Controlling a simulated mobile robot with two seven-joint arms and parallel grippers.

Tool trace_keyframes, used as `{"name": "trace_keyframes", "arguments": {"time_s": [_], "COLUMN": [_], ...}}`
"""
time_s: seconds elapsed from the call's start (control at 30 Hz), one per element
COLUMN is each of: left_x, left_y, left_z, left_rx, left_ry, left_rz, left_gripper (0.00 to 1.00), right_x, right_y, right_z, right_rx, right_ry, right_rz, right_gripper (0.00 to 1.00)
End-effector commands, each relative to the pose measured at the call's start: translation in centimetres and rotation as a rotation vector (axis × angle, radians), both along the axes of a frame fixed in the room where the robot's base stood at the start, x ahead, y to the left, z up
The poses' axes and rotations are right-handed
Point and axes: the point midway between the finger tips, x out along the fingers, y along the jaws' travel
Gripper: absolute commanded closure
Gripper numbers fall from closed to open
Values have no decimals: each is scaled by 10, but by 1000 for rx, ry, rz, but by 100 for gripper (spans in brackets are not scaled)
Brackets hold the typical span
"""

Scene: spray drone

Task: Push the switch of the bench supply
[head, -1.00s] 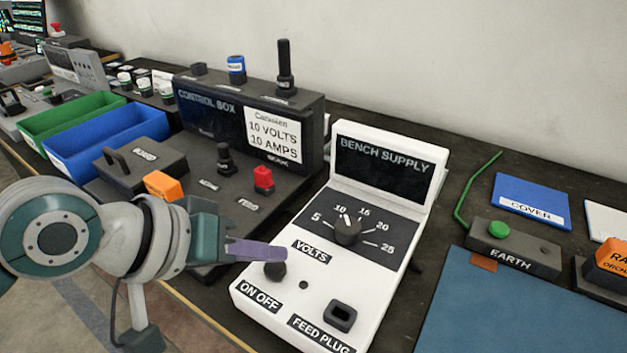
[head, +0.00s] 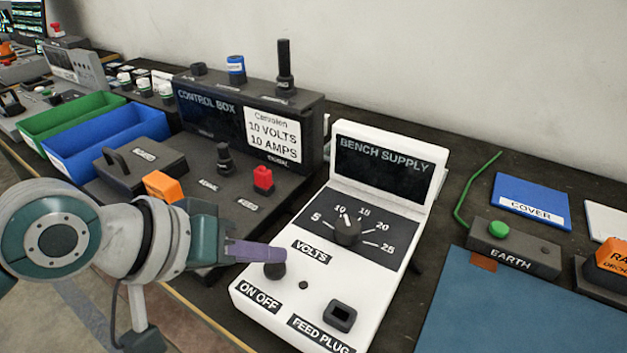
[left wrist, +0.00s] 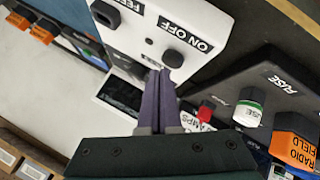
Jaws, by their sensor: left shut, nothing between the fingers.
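The bench supply (head: 385,225) is a white unit with a dark blank screen, a black volts knob (head: 347,231) and a feed plug socket (head: 340,316). Its black on/off switch (head: 275,270) sits above the ON OFF label at the lower left. My left gripper (head: 284,254) is shut and empty, with purple fingers. In the head view its tips overlap the top of the switch. In the left wrist view the fingertips (left wrist: 160,72) lie just beside the switch (left wrist: 173,58); I cannot tell whether they touch. My right gripper is out of view.
A control box (head: 245,125) with knobs and a red plug (head: 263,180) stands left of the supply. Blue (head: 72,172) and green (head: 35,133) bins lie farther left. An earth box (head: 512,250) and blue mat (head: 510,320) are at the right.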

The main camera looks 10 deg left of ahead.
Motion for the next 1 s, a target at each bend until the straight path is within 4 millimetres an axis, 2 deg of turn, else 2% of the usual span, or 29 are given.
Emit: {"name": "trace_keyframes", "arguments": {"time_s": [0.17, 1.0], "left_x": [0, 0], "left_y": [0, 0], "left_z": [-7, -9], "left_rx": [0, -1], "left_ry": [1, 0], "left_rz": [-1, -1], "left_gripper": [100, 100], "right_x": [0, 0], "right_y": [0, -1], "right_z": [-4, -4], "right_rx": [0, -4], "right_ry": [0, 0], "right_rz": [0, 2], "right_gripper": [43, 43]}}
